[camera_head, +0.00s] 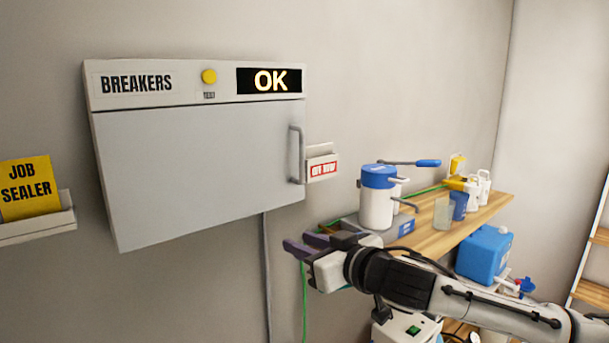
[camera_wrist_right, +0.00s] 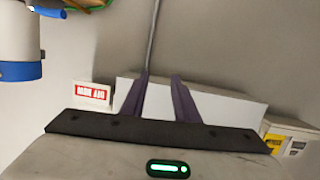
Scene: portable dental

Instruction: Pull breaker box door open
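The breaker box (camera_head: 200,160) hangs on the wall, with a "BREAKERS" label, a yellow button (camera_head: 209,76) and an "OK" display (camera_head: 270,80) along its top. Its grey door is shut. A vertical bar handle (camera_head: 296,155) is at the door's right edge. My right gripper (camera_head: 296,247) is below and near the handle, apart from it. Its two purple fingers are spread with nothing between them in the right wrist view (camera_wrist_right: 160,80). There, a pale part of the box (camera_wrist_right: 235,108) shows behind the fingers; I cannot make out the handle. My left gripper is not in view.
A small holder with a red label (camera_head: 323,168) is on the wall right of the handle. A wooden shelf (camera_head: 435,240) with a blue-white canister (camera_head: 377,200) stands right. A "JOB SEALER" card (camera_head: 28,188) is left. A conduit (camera_head: 267,280) runs below the box.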

